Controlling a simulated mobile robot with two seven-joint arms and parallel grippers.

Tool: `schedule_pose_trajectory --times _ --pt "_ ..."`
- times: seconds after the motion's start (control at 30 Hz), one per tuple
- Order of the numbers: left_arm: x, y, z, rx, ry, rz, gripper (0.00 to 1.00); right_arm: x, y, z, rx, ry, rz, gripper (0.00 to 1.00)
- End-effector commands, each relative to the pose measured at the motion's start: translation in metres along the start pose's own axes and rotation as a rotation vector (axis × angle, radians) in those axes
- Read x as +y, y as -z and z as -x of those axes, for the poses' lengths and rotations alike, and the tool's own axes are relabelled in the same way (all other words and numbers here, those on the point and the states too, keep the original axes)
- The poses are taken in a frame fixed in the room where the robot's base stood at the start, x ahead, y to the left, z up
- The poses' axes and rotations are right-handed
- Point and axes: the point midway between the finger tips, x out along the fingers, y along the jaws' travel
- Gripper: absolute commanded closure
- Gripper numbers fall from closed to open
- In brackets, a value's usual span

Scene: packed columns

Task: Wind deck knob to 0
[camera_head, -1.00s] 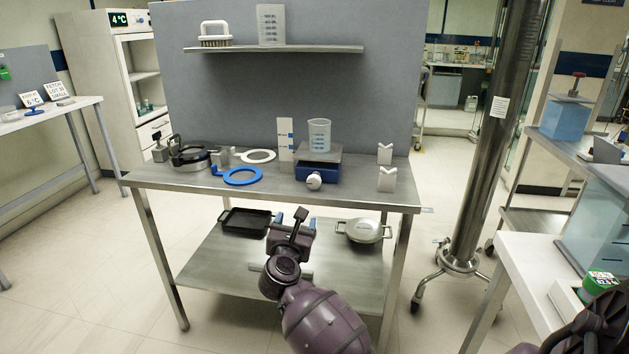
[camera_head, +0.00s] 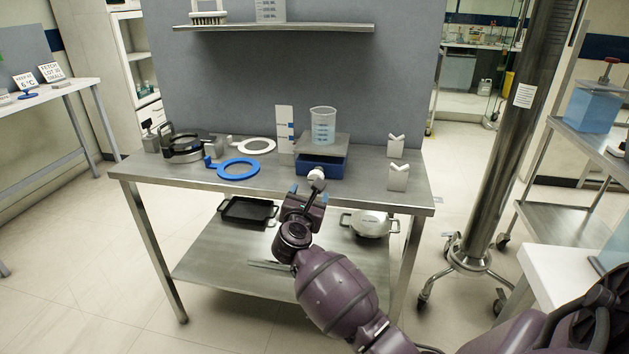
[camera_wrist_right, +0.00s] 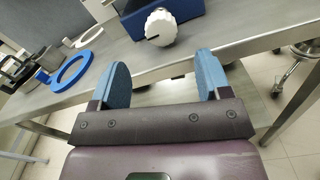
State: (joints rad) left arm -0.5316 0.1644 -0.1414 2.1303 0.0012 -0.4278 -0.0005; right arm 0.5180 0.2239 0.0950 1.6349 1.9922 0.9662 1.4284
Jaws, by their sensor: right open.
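The deck knob (camera_head: 316,174) is a white ribbed knob on the front of a blue lab jack (camera_head: 322,164) that stands on the steel table. In the right wrist view the white knob (camera_wrist_right: 160,27) shows ahead, above the gap between the fingers. A grey plate tops the jack, and a clear beaker (camera_head: 323,125) stands on it. My right gripper (camera_head: 307,190) is open and empty, just in front of and below the knob; its blue fingers (camera_wrist_right: 163,80) are apart and not around the knob. My left gripper is not in view.
A white scale card (camera_head: 285,130) stands left of the jack. Two V-shaped blocks (camera_head: 398,178) stand right. A pan (camera_head: 248,210) and pot (camera_head: 369,223) sit on the lower shelf.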

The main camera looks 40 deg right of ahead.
Motion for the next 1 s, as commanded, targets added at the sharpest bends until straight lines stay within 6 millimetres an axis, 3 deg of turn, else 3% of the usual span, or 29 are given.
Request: schedule_pose_trajectory --times 0.2,0.43,0.9,1.0 --pt "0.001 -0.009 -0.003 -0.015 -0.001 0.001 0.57 -0.001 0.003 -0.04 -0.001 0.0 0.006 0.29" --pt "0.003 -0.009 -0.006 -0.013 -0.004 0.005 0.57 -0.001 0.002 -0.068 0.0 0.001 0.004 0.29" --pt "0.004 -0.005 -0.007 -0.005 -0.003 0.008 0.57 0.0 0.0 -0.078 0.0 0.0 0.001 0.29" --pt "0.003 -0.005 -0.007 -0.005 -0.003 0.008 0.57 0.0 0.0 -0.078 0.0 0.0 0.001 0.45"
